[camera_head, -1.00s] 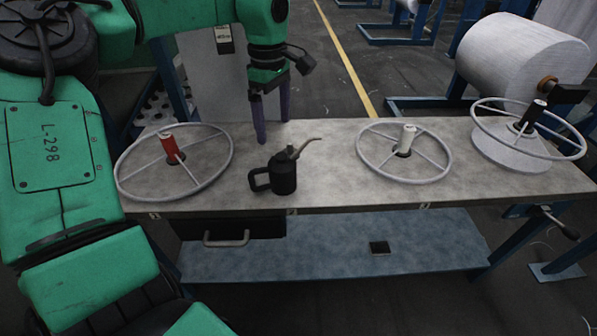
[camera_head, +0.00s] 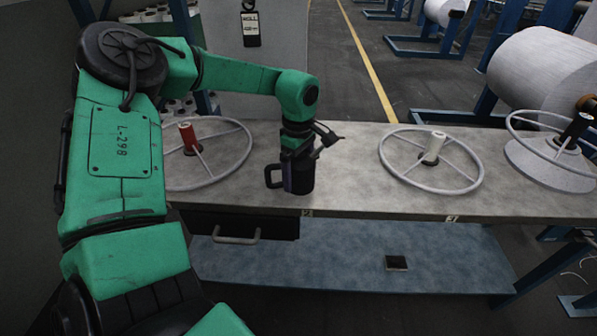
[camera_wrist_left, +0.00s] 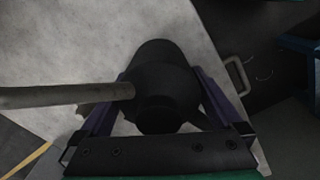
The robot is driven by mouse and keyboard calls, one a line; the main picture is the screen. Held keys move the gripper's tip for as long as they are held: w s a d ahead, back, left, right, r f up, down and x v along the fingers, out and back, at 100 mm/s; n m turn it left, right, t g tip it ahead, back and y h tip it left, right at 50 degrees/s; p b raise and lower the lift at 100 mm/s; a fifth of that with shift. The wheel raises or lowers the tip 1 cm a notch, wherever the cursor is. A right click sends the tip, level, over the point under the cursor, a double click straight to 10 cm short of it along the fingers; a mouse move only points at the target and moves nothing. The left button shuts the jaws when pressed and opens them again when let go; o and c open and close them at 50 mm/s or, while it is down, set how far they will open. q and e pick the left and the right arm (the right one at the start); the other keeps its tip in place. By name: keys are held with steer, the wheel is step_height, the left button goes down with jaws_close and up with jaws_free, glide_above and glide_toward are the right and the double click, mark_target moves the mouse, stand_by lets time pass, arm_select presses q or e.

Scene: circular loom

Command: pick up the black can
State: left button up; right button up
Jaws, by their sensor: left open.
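The black can (camera_head: 304,182) stands upright on the grey table near its front edge, with a side handle and a thin spout. My left gripper (camera_head: 299,178) points down over the can, its fingers beside the body. In the left wrist view the can (camera_wrist_left: 162,90) lies between the two purple fingers of the left gripper (camera_wrist_left: 155,95), which are open around it. I cannot tell whether either finger touches it. The pale spout crosses to the left there. Part of the can is hidden by the gripper in the head view. My right gripper is not in view.
On the table (camera_head: 345,165), a wheel ring with a red spool (camera_head: 187,136) is left of the can. Another ring with a white spool (camera_head: 434,148) is to the right. A drawer handle (camera_head: 236,238) and blue lower shelf (camera_head: 350,258) are below.

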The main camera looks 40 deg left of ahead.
mark_target(299, 156)
arm_select(q)
steer(key=shift+f, duration=0.25)
steer(key=shift+r, duration=0.1)
steer(key=c, duration=1.4)
steer(key=shift+w+r, duration=0.1)
steer(key=shift+r, duration=0.45)
step_height(299, 156, up, 19)
steer(key=shift+p, duration=1.15)
steer(key=o, duration=1)
jaws_close()
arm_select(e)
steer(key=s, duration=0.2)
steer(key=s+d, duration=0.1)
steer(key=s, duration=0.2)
arm_select(q)
steer(key=shift+f, duration=0.1)
